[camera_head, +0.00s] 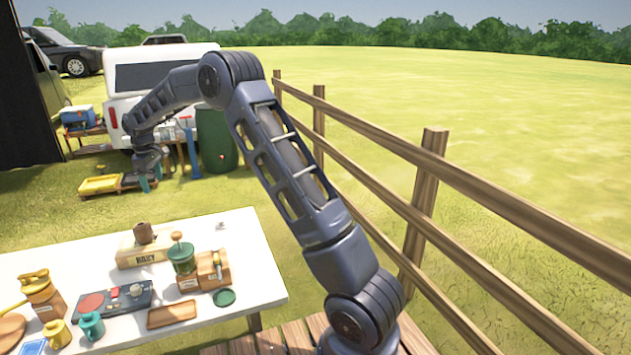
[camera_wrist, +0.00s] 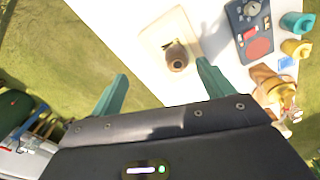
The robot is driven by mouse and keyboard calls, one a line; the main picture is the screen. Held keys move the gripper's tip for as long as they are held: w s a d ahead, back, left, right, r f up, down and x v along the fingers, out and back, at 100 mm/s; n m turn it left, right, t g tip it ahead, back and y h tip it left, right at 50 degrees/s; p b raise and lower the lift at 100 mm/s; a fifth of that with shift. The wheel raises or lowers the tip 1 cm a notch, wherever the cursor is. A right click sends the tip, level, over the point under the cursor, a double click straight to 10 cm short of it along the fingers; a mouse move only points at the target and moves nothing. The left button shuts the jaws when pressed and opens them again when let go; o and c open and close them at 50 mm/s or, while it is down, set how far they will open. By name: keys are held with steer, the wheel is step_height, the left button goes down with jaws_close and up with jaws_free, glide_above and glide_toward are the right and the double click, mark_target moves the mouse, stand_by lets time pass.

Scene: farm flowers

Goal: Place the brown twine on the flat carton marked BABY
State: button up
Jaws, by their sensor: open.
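The flat carton marked BABY (camera_head: 140,261) lies on the white table, and its pale top also shows in the wrist view (camera_wrist: 158,28). The brown twine (camera_head: 144,233) rests on top of the carton. In the wrist view the twine (camera_wrist: 177,56) sits upright near one edge of the carton, between and beyond my fingertips. My gripper (camera_head: 148,184) is open with nothing between its teal fingers (camera_wrist: 162,70). It is apart from the twine.
A green grinder-like item (camera_head: 181,257) and a wooden block stand close beside the carton. A dark panel with a red disc (camera_head: 110,300), teal and yellow mugs, and a wooden tray (camera_head: 172,314) are nearer. The table's right end is mostly clear. A wooden fence (camera_head: 425,200) runs along the right.

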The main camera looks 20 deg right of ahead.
steer(key=s+d+r+m+t, duration=0.1)
steer(key=s+d+r+m, duration=0.1)
steer(key=s+d+r, duration=0.6)
steer(key=s+d+r+m, duration=0.2)
steer(key=s+d+r, duration=0.15)
steer(key=d, duration=0.75)
steer(key=s+d+r+m+t, duration=0.1)
steer(key=s+d+r+m, duration=0.1)
steer(key=s+d+r, duration=0.65)
steer(key=s+d+f+m+t, duration=0.1)
steer(key=s+d+m, duration=0.3)
steer(key=s+d, duration=0.75)
steer(key=s+d+f+m, duration=0.1)
steer(key=s+d+f, duration=0.2)
steer(key=s, duration=0.4)
steer(key=s+d+f+m+t, duration=0.1)
steer(key=s+d+f+m, duration=0.1)
steer(key=s, duration=0.5)
steer(key=shift+s+d+f+m, duration=0.3)
steer(key=shift+s+d+f, duration=0.05)
steer(key=shift+d+f, duration=0.4)
